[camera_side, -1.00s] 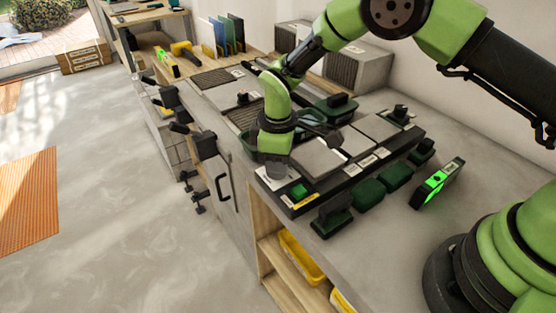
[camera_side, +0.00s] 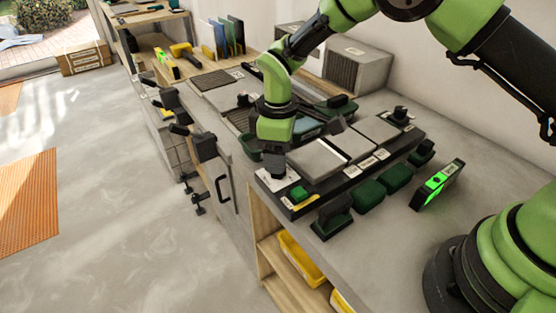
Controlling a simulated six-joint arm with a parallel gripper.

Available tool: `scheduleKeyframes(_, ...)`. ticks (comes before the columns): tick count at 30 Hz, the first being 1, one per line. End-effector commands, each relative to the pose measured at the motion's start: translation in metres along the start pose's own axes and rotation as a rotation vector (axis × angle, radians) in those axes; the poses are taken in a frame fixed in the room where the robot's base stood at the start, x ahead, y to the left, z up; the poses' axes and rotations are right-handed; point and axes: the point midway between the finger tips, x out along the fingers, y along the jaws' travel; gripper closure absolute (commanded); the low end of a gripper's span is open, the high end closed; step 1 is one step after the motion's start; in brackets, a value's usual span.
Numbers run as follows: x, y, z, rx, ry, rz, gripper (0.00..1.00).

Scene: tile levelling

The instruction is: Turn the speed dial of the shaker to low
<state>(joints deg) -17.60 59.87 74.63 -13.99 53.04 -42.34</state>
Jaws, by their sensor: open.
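The shaker (camera_side: 341,184) is a low black base on the bench with grey tiles on top. Its front left corner carries a pale control panel (camera_side: 275,183) with a green button (camera_side: 299,193). My gripper (camera_side: 278,174) points down over this panel, left of the nearest tile. Its dark jaws are open and small in view. The speed dial is hidden behind or between the jaws, and its setting cannot be read. I cannot tell whether the jaws touch the dial.
Dark green pads (camera_side: 368,193) and a black-handled tool (camera_side: 331,218) lie along the shaker's front. A level with a lit green face (camera_side: 436,184) stands to the right. A grey vented box (camera_side: 357,70) is behind. The bench at right is partly clear.

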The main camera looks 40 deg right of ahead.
Motion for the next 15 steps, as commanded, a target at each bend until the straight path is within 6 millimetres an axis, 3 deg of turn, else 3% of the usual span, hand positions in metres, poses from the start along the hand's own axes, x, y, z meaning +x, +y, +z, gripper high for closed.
scheduleKeyframes(7, -0.05, 0.0, -0.001, 0.0, 0.004, 0.003, 0.42)
scheduleKeyframes(15, -0.069, 0.0, 0.0, 0.0, -0.001, 0.001, 0.42)
